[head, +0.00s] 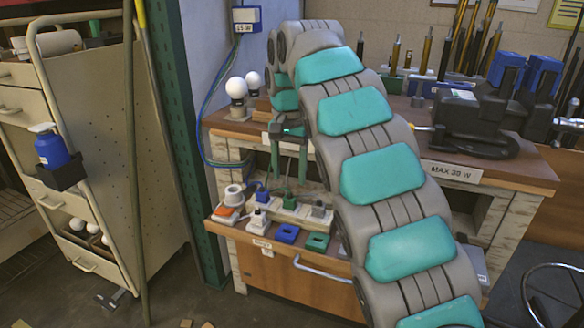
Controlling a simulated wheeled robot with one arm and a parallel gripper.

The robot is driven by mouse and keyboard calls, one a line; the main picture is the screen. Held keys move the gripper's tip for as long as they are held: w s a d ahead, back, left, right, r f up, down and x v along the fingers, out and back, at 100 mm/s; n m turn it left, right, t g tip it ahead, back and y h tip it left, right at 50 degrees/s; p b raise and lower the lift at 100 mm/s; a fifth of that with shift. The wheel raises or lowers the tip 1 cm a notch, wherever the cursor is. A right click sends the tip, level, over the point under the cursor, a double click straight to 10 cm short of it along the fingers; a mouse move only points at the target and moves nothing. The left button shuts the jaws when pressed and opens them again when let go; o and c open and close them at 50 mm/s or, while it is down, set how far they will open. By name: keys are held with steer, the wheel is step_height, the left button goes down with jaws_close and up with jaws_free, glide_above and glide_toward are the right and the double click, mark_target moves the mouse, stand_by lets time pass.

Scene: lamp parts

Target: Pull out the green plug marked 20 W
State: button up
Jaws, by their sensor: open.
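A power strip (303,216) with several plugs sits on a low pulled-out shelf on the front of the workbench. A small green plug (289,201) stands upright in it, with a thin cord rising from it. I cannot read a 20 W mark on it. My gripper (289,176) points down just above this plug. Its two teal fingers are apart, with the cord between them. I cannot tell whether the fingertips touch the plug.
A blue plug (262,195), a white plug (258,218) and a grey plug (318,209) are close by. Blue (286,234) and green (317,242) blocks lie in front. A white bulb (236,88) stands on the bench. A cream cart (95,110) is at left.

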mark_target(290, 194)
steer(key=shift+f, duration=3.6)
jaws_close()
steer(key=shift+c, duration=2.2)
jaws_free()
jaws_close()
steer(key=shift+r+p, duration=0.55)
steer(key=shift+r, duration=0.25)
steer(key=shift+r+p, duration=0.7)
steer(key=shift+r, duration=1.7)
